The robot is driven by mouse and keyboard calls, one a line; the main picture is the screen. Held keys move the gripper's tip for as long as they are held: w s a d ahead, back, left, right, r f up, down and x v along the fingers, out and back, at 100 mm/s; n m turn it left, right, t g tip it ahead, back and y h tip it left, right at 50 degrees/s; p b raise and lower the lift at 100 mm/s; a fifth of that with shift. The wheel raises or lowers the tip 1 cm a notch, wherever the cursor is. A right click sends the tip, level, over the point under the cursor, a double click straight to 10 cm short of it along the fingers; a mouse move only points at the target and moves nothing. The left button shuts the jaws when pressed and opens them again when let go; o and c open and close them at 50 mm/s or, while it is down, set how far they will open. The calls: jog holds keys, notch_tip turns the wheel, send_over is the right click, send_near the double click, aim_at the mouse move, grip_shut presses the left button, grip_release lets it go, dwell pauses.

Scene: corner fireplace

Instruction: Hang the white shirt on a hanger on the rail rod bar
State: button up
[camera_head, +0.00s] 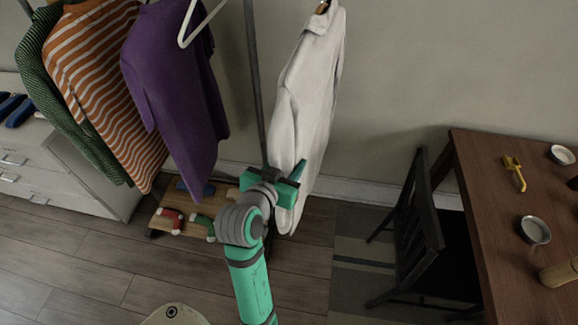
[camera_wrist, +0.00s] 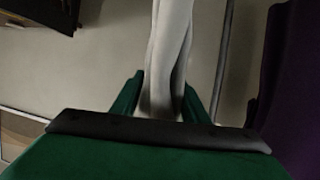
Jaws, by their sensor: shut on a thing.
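The white shirt (camera_head: 310,100) hangs upright and long to the right of the rack's pole in the head view, with a bit of a brown hanger (camera_head: 322,6) at its collar. The hanger's upper end is cut off by the picture's top, so I cannot tell what holds it up. My gripper (camera_head: 286,182) is at the shirt's lower part. In the wrist view the shirt (camera_wrist: 170,60) runs down as a narrow white fold between the two green fingers of my gripper (camera_wrist: 162,105), which is shut on it. The rail rod is out of view.
A purple shirt (camera_head: 175,80), striped orange shirt (camera_head: 95,85) and green shirt (camera_head: 45,70) hang left of the dark pole (camera_head: 254,75). A white empty hanger (camera_head: 187,30) shows beside them. A low shelf (camera_head: 160,215) is below; a chair (camera_head: 425,230) and table (camera_head: 490,200) stand right.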

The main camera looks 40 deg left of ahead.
jog(key=shift+w+a+f, duration=0.1)
jog(key=shift+w+a, duration=0.35)
jog(key=shift+w, duration=0.3)
jog(key=shift+w+a+r, duration=0.1)
jog(key=shift+w+a, duration=0.4)
jog(key=shift+w, duration=0.25)
jog(key=shift+w+a+f, duration=0.1)
jog(key=shift+w+a, duration=0.35)
jog(key=shift+w, duration=0.3)
jog(key=shift+w+a+f, duration=0.35)
jog(key=shift+w+f, duration=0.05)
jog(key=shift+w, duration=0.15)
jog(key=shift+w+a+f, duration=0.3)
jog(key=shift+w+f, duration=0.05)
jog(key=shift+w, duration=0.15)
jog(key=shift+w+a+f, duration=0.15)
jog(key=shift+w+f, duration=0.05)
jog(key=shift+f, duration=0.2)
jog(key=shift+w+a+f, duration=0.1)
jog(key=shift+w+f, duration=0.1)
jog(key=shift+f, duration=0.2)
jog(key=shift+s+d, duration=0.2)
jog(key=shift+s, duration=0.1)
jog(key=o, duration=1.4)
jog(key=shift+f, duration=0.1)
